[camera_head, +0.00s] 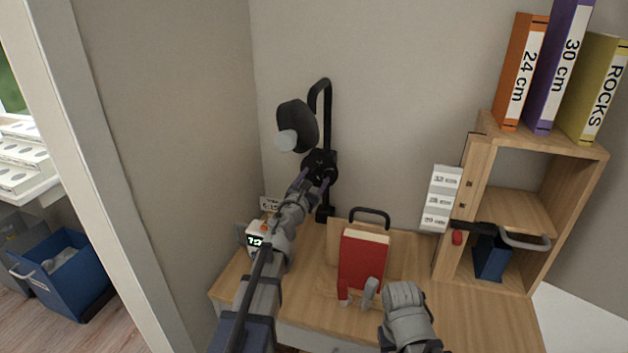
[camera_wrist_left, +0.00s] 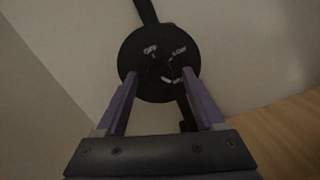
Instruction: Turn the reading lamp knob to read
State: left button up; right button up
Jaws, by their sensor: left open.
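The reading lamp (camera_head: 298,122) is black with a pale bulb end and a bent arm on the wall. Its round black dial (camera_head: 321,163) sits low on the lamp's post. In the left wrist view, the dial (camera_wrist_left: 135,48) faces me with small white markings; one looks like OFF, and the others are too blurred to read surely. My left gripper (camera_head: 315,180) is open, its purple fingers at the dial's lower left and right edges. In the left wrist view the gripper (camera_wrist_left: 160,86) is empty between its fingers; contact cannot be told. My grey right arm end is at the bottom; its fingers are unclear.
A red book (camera_head: 363,258) stands on the wooden desk (camera_head: 317,262) right of my left arm. A wooden shelf (camera_head: 541,147) with binders stands at right. The grey wall is close behind the lamp.

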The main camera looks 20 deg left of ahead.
pick_arm(q)
jog(key=s, duration=0.7)
jog(key=shift+s+a+f, duration=0.15)
jog(key=shift+s+a, duration=0.2)
jog(key=shift+s, duration=0.05)
